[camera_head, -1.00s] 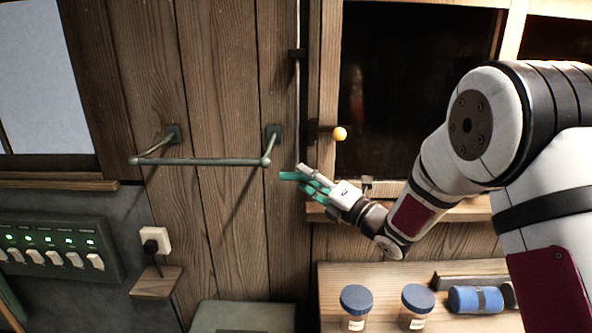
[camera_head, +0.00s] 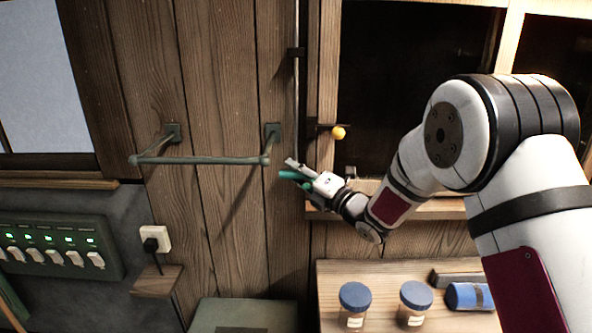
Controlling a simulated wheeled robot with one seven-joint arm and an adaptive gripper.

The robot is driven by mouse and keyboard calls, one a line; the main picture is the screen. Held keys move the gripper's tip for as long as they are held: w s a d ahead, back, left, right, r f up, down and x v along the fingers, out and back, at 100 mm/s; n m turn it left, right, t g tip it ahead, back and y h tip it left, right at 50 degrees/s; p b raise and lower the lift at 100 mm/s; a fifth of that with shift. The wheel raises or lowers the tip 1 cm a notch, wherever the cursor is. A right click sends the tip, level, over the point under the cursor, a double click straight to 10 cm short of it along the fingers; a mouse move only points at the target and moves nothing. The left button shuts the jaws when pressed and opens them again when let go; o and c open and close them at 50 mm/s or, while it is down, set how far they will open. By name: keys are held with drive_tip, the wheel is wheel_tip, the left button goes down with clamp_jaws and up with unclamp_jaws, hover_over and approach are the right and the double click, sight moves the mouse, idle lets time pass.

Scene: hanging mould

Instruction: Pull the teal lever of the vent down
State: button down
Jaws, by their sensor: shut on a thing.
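The teal lever (camera_head: 291,175) is a small bar low on the plank wall, left of the window frame. Its left tip shows past my fingers, and the rest is mostly hidden by my gripper. A thin metal rod (camera_head: 297,85) runs down the wall above it. My gripper (camera_head: 301,176) comes in from the right and is shut on the teal lever, with one pale finger above it. The exact contact and the lever's pivot are too small to make out.
A green-grey rail (camera_head: 200,160) juts from the wall just left of my gripper. A yellow knob (camera_head: 338,132) sits above right by the window. Below, a wooden bench (camera_head: 385,270) holds blue-lidded jars (camera_head: 355,305) and a blue roll (camera_head: 469,296). A switch panel (camera_head: 60,247) is far left.

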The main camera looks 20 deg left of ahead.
drive_tip(key=shift+r, duration=0.1)
wheel_tip(320, 180, down, 5)
drive_tip(key=shift+s+r+b, duration=0.1)
drive_tip(key=shift+r+b, duration=0.05)
drive_tip(key=shift+b, duration=0.5)
drive_tip(key=c, duration=1.5)
unclamp_jaws()
drive_tip(key=shift+s+r, duration=0.1)
drive_tip(key=shift+o, duration=0.2)
drive_tip(key=v, duration=1.2)
